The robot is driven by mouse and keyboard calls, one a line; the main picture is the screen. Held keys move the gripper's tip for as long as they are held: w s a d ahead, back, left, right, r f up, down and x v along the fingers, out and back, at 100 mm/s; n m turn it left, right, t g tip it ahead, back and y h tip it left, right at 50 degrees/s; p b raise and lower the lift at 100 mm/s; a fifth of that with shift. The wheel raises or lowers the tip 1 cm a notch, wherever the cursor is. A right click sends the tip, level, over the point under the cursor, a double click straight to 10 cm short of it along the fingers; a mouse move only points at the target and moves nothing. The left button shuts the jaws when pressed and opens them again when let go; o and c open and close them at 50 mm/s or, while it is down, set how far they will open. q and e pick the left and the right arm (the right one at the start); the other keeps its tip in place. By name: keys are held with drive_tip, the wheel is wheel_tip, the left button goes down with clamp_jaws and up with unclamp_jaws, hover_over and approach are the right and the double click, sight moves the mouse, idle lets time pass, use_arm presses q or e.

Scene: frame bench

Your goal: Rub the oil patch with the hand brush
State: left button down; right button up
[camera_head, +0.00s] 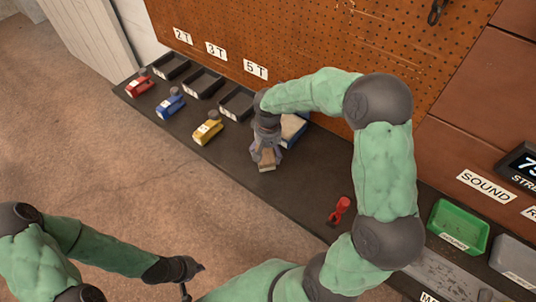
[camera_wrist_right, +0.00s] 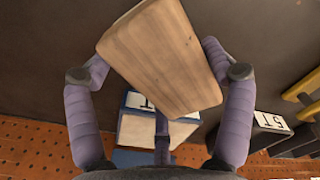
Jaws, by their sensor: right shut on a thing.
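My right gripper (camera_head: 265,150) is over the dark bench top, below the 5 T tray. It is shut on a wooden block, which looks like the hand brush (camera_head: 267,167). In the right wrist view the brush's plain wooden face (camera_wrist_right: 162,55) sits tilted between the two fingers of the right gripper (camera_wrist_right: 160,72). Its bristles are not visible. I cannot make out an oil patch; the arm and brush may cover it. My left gripper (camera_head: 190,277) is at the bottom, away from the bench, with its fingers apart and empty.
A blue and white box (camera_head: 292,129) stands just behind the right gripper. Red (camera_head: 139,86), blue (camera_head: 170,104) and yellow (camera_head: 207,129) items lie to the left near black trays (camera_head: 237,103). A red tool (camera_head: 339,211) and a green tray (camera_head: 459,226) are to the right. Pegboard (camera_head: 310,50) rises behind.

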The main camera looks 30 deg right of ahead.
drive_tip(key=shift+s+r+p, duration=0.25)
drive_tip(key=shift+r+p, duration=0.05)
drive_tip(key=shift+r, duration=0.3)
drive_tip(key=shift+w+r+p, duration=0.2)
drive_tip(key=shift+r+p, duration=0.4)
drive_tip(key=shift+r, duration=0.1)
drive_tip(key=shift+s+r+p, duration=0.1)
drive_tip(key=shift+r+p, duration=0.95)
drive_tip(key=shift+r, duration=0.45)
